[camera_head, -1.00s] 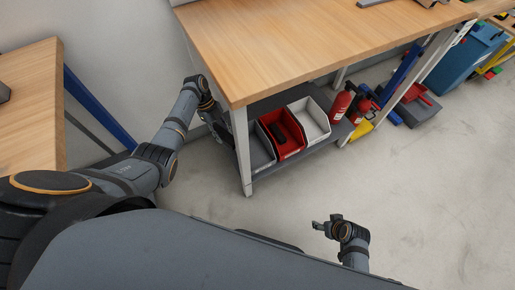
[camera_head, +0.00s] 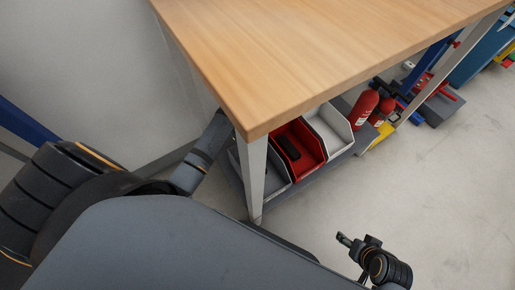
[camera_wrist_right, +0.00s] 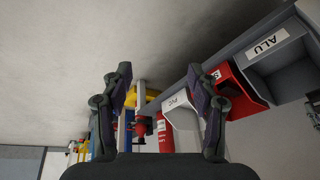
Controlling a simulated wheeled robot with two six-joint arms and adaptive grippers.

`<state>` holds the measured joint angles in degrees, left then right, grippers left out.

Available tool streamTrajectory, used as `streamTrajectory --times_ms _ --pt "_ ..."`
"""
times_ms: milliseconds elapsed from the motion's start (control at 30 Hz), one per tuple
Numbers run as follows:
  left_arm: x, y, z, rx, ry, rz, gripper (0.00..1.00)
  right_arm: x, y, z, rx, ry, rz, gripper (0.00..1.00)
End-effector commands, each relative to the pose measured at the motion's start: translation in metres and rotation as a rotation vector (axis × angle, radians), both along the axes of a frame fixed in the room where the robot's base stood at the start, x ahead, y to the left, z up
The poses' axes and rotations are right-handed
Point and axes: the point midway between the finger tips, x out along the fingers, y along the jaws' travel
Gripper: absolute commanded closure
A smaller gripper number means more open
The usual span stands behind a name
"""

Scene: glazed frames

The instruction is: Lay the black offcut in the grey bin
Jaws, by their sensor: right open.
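The black offcut (camera_head: 287,146) lies in the red bin (camera_head: 306,143) on the low shelf under the workbench. The grey bin (camera_head: 277,180) stands left of the red bin, partly hidden by the bench leg and top. In the right wrist view the grey bin (camera_wrist_right: 275,62) bears an "ALU" label, beside the red bin (camera_wrist_right: 244,92); I cannot make out the offcut there. My right gripper (camera_head: 347,241) is open and empty, in front of the shelf and apart from the bins; its spread fingers show in the wrist view (camera_wrist_right: 158,76). My left gripper is hidden behind the bench corner.
A white bin (camera_head: 331,128) stands right of the red one. The wooden benchtop (camera_head: 310,45) overhangs the shelf, and a bench leg (camera_head: 252,178) stands at its near left corner. Fire extinguishers (camera_head: 362,109) stand beyond the bins. The floor at right (camera_head: 440,190) is clear.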

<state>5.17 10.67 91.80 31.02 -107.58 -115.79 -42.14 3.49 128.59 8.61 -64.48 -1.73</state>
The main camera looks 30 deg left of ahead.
Motion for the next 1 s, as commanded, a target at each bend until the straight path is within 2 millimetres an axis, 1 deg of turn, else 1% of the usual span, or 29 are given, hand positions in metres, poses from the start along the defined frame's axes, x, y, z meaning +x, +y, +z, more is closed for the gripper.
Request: streamTrajectory --times_ms 33,100,200,300,467,567,600,800,900,1000 --pt "-0.001 0.0 -0.022 0.0 0.003 0.001 0.98 -0.001 0.002 -0.015 0.009 -0.024 -0.003 0.4" --pt "-0.001 -0.001 -0.039 -0.001 0.002 0.001 0.98 0.001 0.004 -0.022 0.024 -0.066 -0.01 0.4" --pt "0.0 0.0 -0.04 -0.001 0.001 0.0 0.98 0.022 0.003 -0.007 0.022 -0.153 -0.016 0.4" --pt "0.0 0.0 -0.042 0.0 -0.001 0.0 0.98 0.03 0.003 -0.001 0.02 -0.192 -0.019 0.4" --pt "0.0 0.0 -0.044 0.0 -0.001 0.0 0.98 0.035 0.002 0.001 0.02 -0.214 -0.021 0.4" --pt "0.0 0.0 -0.054 -0.001 0.001 0.001 0.98 0.051 0.001 0.009 0.019 -0.291 -0.027 0.4" --pt "0.0 0.0 -0.059 0.0 0.002 0.001 0.98 0.061 0.001 0.015 0.019 -0.339 -0.031 0.4" --pt "0.0 0.0 -0.07 0.0 0.0 0.0 0.98 0.106 -0.004 0.061 0.009 -0.573 -0.044 0.4" --pt "0.0 0.0 -0.075 0.001 -0.001 0.0 0.98 0.122 -0.005 0.083 0.007 -0.676 -0.048 0.4" --pt "0.0 0.0 -0.078 0.0 -0.001 0.0 0.98 0.133 -0.006 0.1 0.005 -0.75 -0.052 0.4"
